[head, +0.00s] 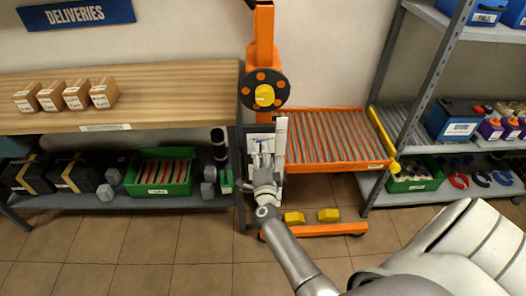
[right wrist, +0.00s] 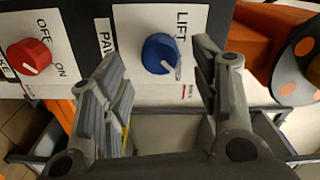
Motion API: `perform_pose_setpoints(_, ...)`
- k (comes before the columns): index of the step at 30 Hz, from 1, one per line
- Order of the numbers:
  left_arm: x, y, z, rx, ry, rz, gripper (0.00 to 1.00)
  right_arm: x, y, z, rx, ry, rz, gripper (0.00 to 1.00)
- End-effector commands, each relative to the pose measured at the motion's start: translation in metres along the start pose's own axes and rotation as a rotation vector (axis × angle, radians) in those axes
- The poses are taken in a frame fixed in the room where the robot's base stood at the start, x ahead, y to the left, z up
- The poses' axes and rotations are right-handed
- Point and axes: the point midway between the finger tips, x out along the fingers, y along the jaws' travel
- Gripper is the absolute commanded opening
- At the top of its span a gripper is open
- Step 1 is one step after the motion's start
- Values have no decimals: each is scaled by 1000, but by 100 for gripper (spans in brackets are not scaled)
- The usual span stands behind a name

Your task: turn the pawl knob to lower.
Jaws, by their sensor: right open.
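The blue pawl knob (right wrist: 160,54) sits on a white plate on a dark panel in the right wrist view. The word LIFT is printed beside it, and a partly hidden label (right wrist: 104,36) reads "PA…". The knob's pale pointer mark faces the lower right of that view. My right gripper (right wrist: 160,58) is open, with one finger on each side of the knob; I cannot tell whether either finger touches it. In the head view my right gripper (head: 263,165) is in front of the white control panel (head: 281,140) on the orange lift, and the knob is hidden there. My left gripper is not in view.
A red knob (right wrist: 30,57) marked ON and OFF is left of the blue one. The lift has an orange roller tray (head: 330,138) and a dark wheel with orange spots (head: 265,90). A wooden bench (head: 170,90) stands left, a battery shelf (head: 455,148) right.

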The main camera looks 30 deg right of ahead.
Motion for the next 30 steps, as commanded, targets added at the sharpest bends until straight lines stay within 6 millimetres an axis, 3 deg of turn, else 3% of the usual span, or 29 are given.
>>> perform_pose_setpoints(6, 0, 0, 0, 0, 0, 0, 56, -50, 2, 0, -1, 1, 3, 56)
perform_pose_setpoints(12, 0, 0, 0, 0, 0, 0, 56, -82, 1, -1, -2, 1, 2, 56)
perform_pose_setpoints(18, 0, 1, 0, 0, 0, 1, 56, -94, 0, -1, -1, 2, 1, 56)
perform_pose_setpoints(30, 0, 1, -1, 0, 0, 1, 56, -94, 0, -1, -1, 2, 1, 56)
